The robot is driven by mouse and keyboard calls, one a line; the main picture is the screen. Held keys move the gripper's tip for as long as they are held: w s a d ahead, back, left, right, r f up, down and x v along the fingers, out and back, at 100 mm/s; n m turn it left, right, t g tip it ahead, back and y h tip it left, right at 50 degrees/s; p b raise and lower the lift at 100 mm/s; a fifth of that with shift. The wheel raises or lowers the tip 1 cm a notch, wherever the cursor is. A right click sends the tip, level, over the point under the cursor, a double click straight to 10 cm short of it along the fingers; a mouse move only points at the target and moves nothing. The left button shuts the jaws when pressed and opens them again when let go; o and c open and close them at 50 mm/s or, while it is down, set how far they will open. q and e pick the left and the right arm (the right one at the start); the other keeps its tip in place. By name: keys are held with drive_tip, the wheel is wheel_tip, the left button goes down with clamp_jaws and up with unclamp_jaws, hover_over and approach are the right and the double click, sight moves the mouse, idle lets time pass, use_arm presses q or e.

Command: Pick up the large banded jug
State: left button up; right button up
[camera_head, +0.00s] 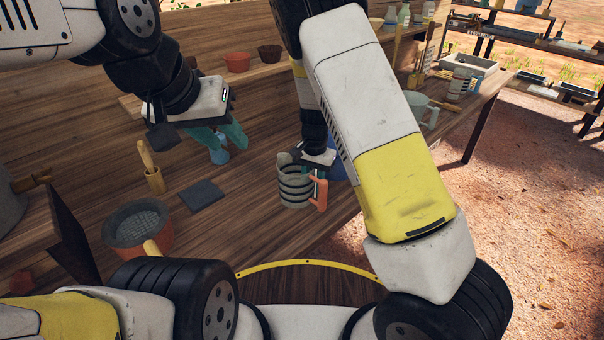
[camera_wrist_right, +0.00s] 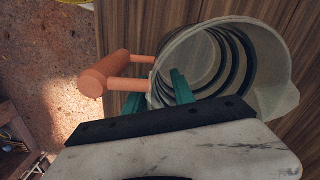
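The large banded jug (camera_head: 295,187) stands upright on the wooden table, pale grey with dark bands and an orange handle (camera_head: 320,194) on its right. In the right wrist view I look into the jug's open mouth (camera_wrist_right: 269,60), with the handle (camera_wrist_right: 104,75) to the left. My right gripper (camera_wrist_right: 158,90) is at the rim on the handle side. Its teal fingers are apart, one inside the jug and one outside, with the wall between them. The lower outer finger is partly hidden. My left gripper (camera_head: 221,140) is open above the table, away from the jug.
A small blue object (camera_head: 219,155) is below my left gripper. A dark square slab (camera_head: 201,195), a wooden-handled tool in a holder (camera_head: 155,181) and a round sieve-topped pot (camera_head: 138,228) lie left of the jug. A blue item stands partly hidden behind my right gripper.

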clamp_jaws()
idle(1.4)
